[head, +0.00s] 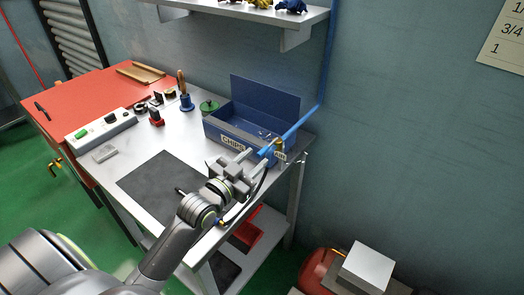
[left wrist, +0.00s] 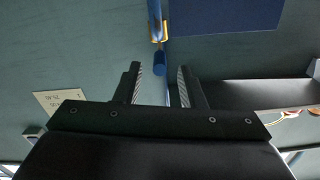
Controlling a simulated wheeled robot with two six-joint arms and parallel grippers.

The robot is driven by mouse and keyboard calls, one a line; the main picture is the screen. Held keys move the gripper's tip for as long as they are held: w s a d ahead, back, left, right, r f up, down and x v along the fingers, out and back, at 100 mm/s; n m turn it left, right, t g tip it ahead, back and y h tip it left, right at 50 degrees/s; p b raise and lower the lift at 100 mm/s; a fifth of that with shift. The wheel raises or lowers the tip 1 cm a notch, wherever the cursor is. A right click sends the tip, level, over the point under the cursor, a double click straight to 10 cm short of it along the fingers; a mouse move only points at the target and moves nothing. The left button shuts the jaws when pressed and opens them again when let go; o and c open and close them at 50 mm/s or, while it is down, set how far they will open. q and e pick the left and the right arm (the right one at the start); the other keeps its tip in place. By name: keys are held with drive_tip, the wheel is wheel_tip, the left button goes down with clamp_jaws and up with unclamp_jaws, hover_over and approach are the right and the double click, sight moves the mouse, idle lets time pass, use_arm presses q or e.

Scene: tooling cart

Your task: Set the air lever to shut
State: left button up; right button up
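The air lever (head: 264,152) is a short blue handle by a brass valve (head: 280,146), at the front right corner of the blue chip box. In the left wrist view the blue lever (left wrist: 160,64) hangs from the brass fitting (left wrist: 157,30), its end lying between the lines of my two fingers. My left gripper (head: 256,161) is open and empty, close in front of the lever; I see no clear contact. The fingers also show in the left wrist view (left wrist: 160,74), spread apart. My right gripper is not in view.
A blue chip box (head: 228,134) stands on the cart top (head: 135,150). A blue air pipe (head: 328,70) runs down the wall to the valve. A shelf (head: 230,18) hangs above. A red box (head: 247,228) sits on the lower shelf; a red tank (head: 318,270) stands on the floor.

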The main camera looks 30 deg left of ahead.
sight(262, 150)
use_arm(q)
drive_tip(key=shift+w+d, duration=0.15)
drive_tip(key=shift+w, duration=0.9)
drive_tip(key=shift+w+d, duration=0.15)
drive_tip(key=shift+w, duration=0.9)
clamp_jaws()
